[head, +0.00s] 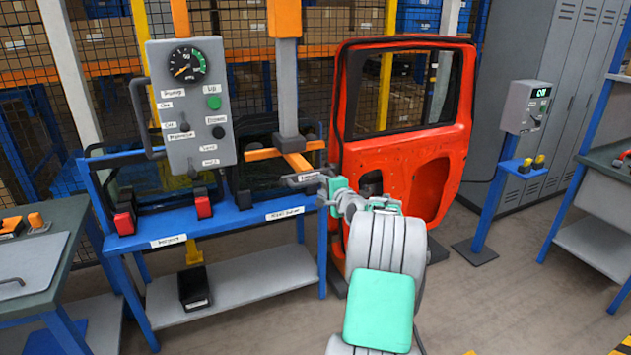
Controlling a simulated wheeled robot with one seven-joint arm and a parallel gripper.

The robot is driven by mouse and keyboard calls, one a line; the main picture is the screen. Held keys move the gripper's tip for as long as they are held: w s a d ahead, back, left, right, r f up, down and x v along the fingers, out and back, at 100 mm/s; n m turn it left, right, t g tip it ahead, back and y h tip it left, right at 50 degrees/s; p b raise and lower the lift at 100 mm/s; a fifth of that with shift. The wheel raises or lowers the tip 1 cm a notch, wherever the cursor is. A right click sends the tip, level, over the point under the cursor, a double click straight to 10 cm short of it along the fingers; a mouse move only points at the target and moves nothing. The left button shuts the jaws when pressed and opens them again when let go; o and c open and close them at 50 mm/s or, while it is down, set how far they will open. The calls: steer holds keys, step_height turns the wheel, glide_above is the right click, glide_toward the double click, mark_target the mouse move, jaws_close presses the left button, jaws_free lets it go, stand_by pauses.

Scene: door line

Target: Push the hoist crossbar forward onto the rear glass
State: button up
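The hoist's orange crossbar (262,154) is at the foot of a grey hoist mast (287,90). Dark glass panes stand in the blue rack behind; one pane (155,182) is partly hidden by the grey control box, and I cannot tell which is the rear glass. My gripper (330,191) is at the handle's right end, beside the red door's lower left edge. Its fingers are small and partly hidden by my wrist, so I cannot tell whether they touch or hold the handle.
The control box (192,105) with a gauge and buttons hangs left of the mast. The red door (405,150) stands close behind my arm. The blue rack (230,222) carries red clamps and a black bin below.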

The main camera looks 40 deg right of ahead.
mark_target(317, 183)
steer(key=p+x, duration=0.1)
steer(key=x, duration=0.5)
steer(key=shift+c, duration=0.3)
jaws_close()
stand_by(1.0)
